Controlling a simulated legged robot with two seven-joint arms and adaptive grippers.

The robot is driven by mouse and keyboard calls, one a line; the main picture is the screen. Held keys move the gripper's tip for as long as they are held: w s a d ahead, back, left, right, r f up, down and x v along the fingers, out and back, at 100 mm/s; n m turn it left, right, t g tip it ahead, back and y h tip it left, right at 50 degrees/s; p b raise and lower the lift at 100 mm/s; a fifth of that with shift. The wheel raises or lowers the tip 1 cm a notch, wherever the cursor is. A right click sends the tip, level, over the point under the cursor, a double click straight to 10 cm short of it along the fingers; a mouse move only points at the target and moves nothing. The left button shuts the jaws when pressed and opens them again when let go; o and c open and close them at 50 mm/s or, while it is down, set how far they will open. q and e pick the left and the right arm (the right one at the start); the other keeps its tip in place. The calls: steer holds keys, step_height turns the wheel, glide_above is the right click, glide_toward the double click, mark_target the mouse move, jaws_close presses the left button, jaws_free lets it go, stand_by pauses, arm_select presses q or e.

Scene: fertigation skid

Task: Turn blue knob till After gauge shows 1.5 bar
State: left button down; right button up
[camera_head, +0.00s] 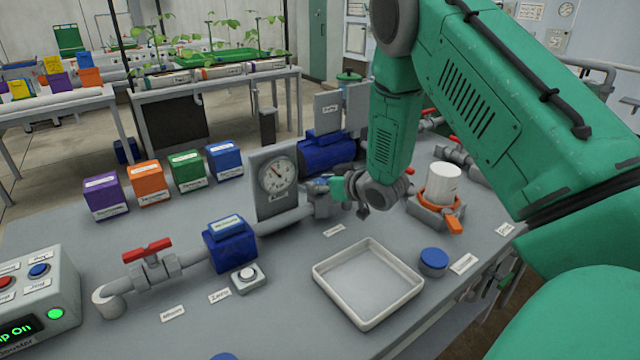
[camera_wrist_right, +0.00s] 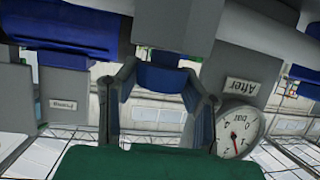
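The blue knob (camera_wrist_right: 160,77) is in the middle of the right wrist view, between the fingers of my right gripper (camera_wrist_right: 160,90). The fingers lie against its two sides. In the head view my right gripper (camera_head: 352,190) reaches in from the right, and it partly hides the knob (camera_head: 320,184). The After gauge (camera_head: 277,176) is a round white dial on a grey plate just left of the gripper. It also shows upside down in the right wrist view (camera_wrist_right: 238,131), beside its After label. Its needle is visible, but the numbers are too small to read. My left gripper is not in view.
A white tray (camera_head: 318,280) and a blue cap (camera_head: 433,262) are in front of the gripper. A white cup in an orange holder (camera_head: 438,195) stands at the right. A blue pump (camera_head: 326,152) is behind. A red-handled valve (camera_head: 147,250) and several coloured boxes are left.

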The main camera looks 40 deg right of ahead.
steer(key=shift+r+p, duration=0.1)
steer(key=shift+p, duration=0.3)
steer(key=shift+n+y, duration=0.5)
steer(key=shift+y, duration=0.1)
steer(key=o, duration=1.2)
steer(key=shift+d, duration=0.1)
steer(key=shift+s, duration=0.15)
steer(key=v, duration=1.1)
steer(key=shift+s+d, duration=0.1)
steer(key=shift+s, duration=0.2)
